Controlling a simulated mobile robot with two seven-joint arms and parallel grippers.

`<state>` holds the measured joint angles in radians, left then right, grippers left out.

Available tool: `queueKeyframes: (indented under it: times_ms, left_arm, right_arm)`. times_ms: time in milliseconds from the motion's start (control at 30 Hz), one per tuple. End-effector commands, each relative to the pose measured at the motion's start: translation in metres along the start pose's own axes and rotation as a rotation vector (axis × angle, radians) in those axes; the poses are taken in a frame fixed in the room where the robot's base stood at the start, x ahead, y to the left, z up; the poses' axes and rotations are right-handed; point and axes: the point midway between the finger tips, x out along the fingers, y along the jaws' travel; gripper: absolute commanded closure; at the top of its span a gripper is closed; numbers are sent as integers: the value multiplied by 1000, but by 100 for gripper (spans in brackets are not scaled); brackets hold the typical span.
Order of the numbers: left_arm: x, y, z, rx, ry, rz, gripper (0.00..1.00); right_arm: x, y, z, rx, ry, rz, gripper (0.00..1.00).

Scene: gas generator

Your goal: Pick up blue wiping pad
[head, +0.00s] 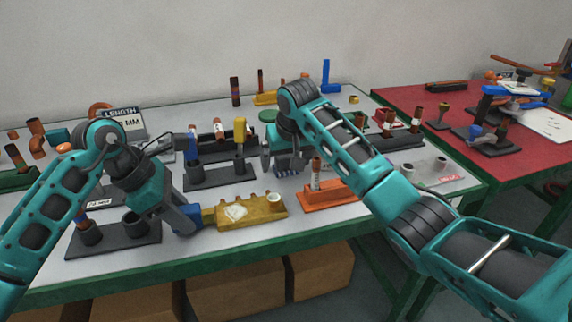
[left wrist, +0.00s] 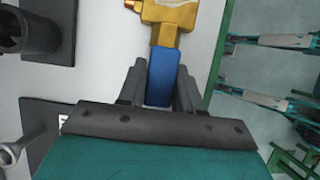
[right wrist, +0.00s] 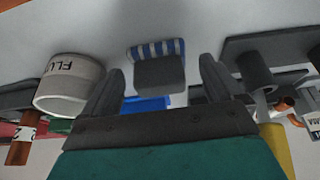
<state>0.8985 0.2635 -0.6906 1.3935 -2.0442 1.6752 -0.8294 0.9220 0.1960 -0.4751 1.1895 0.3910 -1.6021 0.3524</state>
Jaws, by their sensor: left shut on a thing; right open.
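The blue wiping pad (right wrist: 156,50) has blue and white stripes and a dark grey block on it. In the right wrist view it lies ahead of the gap between the open fingers of my right gripper (right wrist: 162,92). In the head view the pad's striped edge (head: 287,173) shows just below my right gripper (head: 283,160), which partly hides it. I cannot tell if the fingers touch the pad. My left gripper (left wrist: 160,85) is shut on the blue handle (left wrist: 162,77) of a yellow block (left wrist: 172,18), which also shows in the head view (head: 262,209).
A white cup (right wrist: 70,88) with lettering stands left of the pad in the right wrist view. An orange block (head: 330,195) stands right of the pad, and a dark holder (head: 220,178) left. A red table (head: 415,100) stands at the right.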

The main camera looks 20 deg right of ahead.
Motion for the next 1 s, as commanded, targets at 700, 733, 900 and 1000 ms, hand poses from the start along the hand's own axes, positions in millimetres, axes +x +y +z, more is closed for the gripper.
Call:
queueKeyframes:
  times_ms: [700, 733, 900, 1000]
  left_arm:
    - [0, 0, 0, 0, 0, 0, 100]
    - [0, 0, 0, 0, 0, 0, 100]
    - [0, 0, 0, 0, 0, 0, 100]
    - [0, 0, 0, 0, 0, 0, 100]
  right_arm:
    - [4, 0, 0, -1, 1, 0, 48]
    - [4, 0, 0, -1, 1, 0, 51]
    - [4, 0, 0, -1, 2, 0, 66]
    - [4, 0, 0, -1, 2, 0, 67]
